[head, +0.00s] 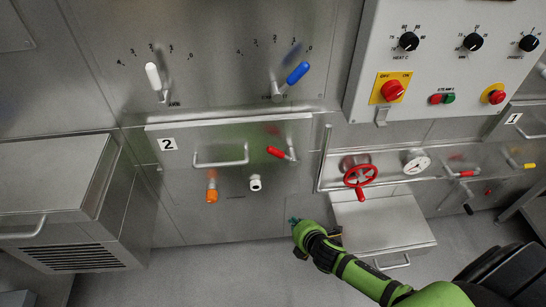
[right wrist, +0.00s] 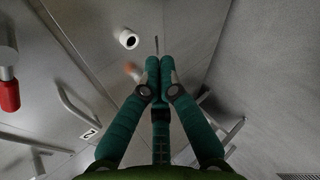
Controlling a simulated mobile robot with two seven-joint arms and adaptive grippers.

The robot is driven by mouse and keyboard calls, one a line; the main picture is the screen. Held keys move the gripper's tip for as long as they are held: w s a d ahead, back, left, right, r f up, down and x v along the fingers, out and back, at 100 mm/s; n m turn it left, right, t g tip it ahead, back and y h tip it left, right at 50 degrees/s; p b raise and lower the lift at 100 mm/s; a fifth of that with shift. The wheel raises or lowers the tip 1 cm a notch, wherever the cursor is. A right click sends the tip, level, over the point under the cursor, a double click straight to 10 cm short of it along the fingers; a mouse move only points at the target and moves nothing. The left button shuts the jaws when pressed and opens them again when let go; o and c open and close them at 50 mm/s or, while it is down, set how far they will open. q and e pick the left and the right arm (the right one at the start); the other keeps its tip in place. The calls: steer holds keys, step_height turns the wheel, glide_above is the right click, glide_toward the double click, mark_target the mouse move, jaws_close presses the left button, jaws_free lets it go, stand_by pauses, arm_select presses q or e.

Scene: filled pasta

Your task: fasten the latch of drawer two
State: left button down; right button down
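Drawer two (head: 190,174) is in the wall at left centre of the head view, marked by a "2" label (head: 168,144) and fitted with a bar handle (head: 220,163). Its front looks closed or nearly so. The red-gripped latch lever (head: 277,152) is at its right side, grip pointing left and slightly up. In the right wrist view the red grip (right wrist: 9,95) shows at the left edge. My right gripper (head: 295,222) is below and apart from the latch; its green fingers (right wrist: 160,62) are together, with nothing seen between them. My left gripper is out of view.
Below the drawer handle are an orange knob (head: 212,190) and a white knob (head: 255,183). White (head: 153,77) and blue (head: 297,73) levers sit above. A red valve wheel (head: 360,172) and metal box (head: 383,220) stand right. Floor below the drawer is clear.

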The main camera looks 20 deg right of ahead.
mark_target(282, 152)
steer(key=w+a+r+n+t, duration=0.1)
steer(key=w+a+r+n, duration=0.1)
steer(key=r, duration=0.5)
steer(key=w+a+r+n+t+y+p, duration=0.1)
steer(key=r+n, duration=0.3)
steer(key=r, duration=0.4)
steer(key=shift+w+a+t, duration=0.35)
steer(key=shift+w+t, duration=0.15)
steer(key=shift+w, duration=0.2)
steer(key=shift+f, duration=0.1)
steer(key=d+x, duration=0.1)
steer(key=x, duration=0.9)
steer(key=r+p, duration=0.1)
steer(key=d+r+p, duration=0.1)
steer(key=r, duration=0.1)
steer(key=shift+d, duration=0.35)
